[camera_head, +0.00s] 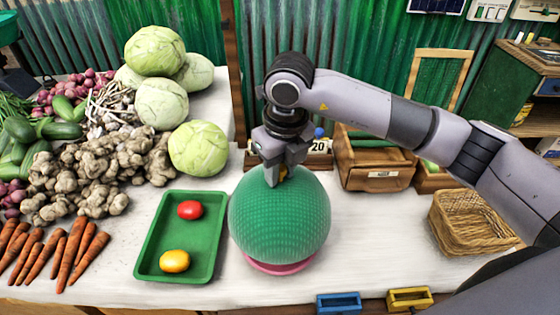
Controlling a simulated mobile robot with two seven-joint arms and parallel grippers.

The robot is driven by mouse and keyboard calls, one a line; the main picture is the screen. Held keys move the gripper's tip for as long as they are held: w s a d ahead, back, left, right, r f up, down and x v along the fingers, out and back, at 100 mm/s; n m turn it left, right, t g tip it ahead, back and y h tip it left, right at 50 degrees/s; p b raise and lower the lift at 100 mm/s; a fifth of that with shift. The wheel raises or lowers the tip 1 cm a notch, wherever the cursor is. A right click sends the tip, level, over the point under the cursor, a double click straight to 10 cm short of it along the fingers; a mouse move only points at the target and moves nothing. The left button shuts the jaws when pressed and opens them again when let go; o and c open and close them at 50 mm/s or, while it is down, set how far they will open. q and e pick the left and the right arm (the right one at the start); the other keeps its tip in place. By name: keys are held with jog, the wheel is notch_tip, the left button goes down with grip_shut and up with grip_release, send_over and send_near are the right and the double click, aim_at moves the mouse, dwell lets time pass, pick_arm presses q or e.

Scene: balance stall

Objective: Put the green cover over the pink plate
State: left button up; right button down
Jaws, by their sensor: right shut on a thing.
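The green cover (279,222) is a large woven dome in the middle of the white table. The pink plate (277,268) lies under it, and only its front rim shows below the cover's lower edge. I cannot tell whether the cover's edge touches the plate or hangs just above it. My right gripper (276,176) points down at the top of the cover and is shut on its knob, which is mostly hidden by the fingers. My left gripper is not in view.
A green tray (151,232) with a red tomato (190,210) and a yellow one (174,261) lies left of the cover. Vegetables crowd the far left. A wooden crate (372,179) stands behind, a wicker basket (465,244) right. The table between cover and basket is clear.

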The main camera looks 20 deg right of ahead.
aim_at(280, 181)
notch_tip(280, 181, down, 12)
jog(key=b, duration=0.7)
dwell(0.6)
jog(key=shift+r, duration=0.1)
dwell(0.4)
jog(key=shift+c, duration=1.1)
grip_release()
jog(key=shift+r, duration=0.1)
jog(key=shift+r+p, duration=1.95)
jog(key=shift+r, duration=1.5)
jog(key=shift+f, duration=0.1)
